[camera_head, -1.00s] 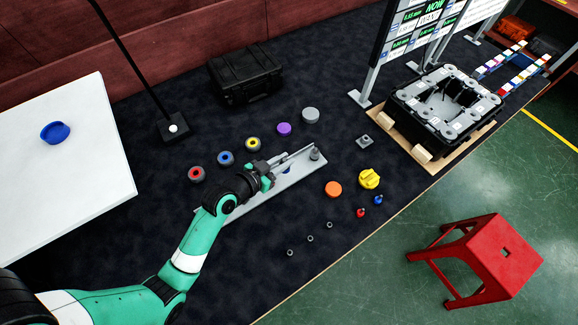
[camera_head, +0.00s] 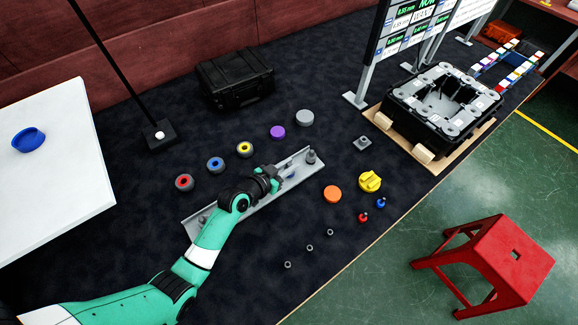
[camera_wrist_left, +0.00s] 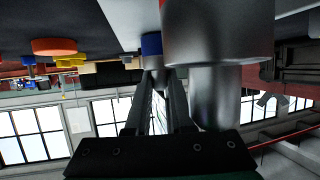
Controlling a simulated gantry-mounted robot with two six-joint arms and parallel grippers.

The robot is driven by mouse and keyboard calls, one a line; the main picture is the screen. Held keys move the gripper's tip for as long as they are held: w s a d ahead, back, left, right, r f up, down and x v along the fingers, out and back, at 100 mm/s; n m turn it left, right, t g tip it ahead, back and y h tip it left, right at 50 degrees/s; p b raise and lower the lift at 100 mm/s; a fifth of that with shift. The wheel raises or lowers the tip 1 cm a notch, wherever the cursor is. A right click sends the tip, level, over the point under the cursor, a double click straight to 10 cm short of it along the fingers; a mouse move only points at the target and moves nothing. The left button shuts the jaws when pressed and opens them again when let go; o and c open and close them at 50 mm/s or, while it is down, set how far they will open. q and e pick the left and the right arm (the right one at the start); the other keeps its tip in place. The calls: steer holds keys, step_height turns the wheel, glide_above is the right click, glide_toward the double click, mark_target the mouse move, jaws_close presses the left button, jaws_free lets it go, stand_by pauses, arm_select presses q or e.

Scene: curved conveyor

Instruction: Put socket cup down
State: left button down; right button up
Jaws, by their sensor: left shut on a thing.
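My left gripper (camera_head: 277,184) is low over the tray's middle. In the left wrist view its fingers (camera_wrist_left: 158,80) are closed together on a small grey piece with a blue band (camera_wrist_left: 152,45), which I take to be the socket cup. A blue bit of it (camera_head: 291,177) shows beside the gripper in the head view. A large grey cylinder (camera_wrist_left: 218,40) stands close beside the fingers. Whether the cup touches the tray is unclear. My right gripper is not in view.
Red (camera_head: 184,182), blue (camera_head: 215,165), yellow (camera_head: 245,149), purple (camera_head: 278,132) and grey (camera_head: 305,118) round parts line the tray's far side. An orange disc (camera_head: 333,194) and yellow knob (camera_head: 369,182) lie right. A black case (camera_head: 235,78) stands behind.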

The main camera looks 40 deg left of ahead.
arm_select(q)
steer(key=shift+f, duration=0.15)
steer(key=c, duration=0.8)
jaws_free()
steer(key=shift+r, duration=0.35)
steer(key=p+v, duration=0.4)
steer(key=v, duration=0.8)
steer(key=shift+f, duration=0.15)
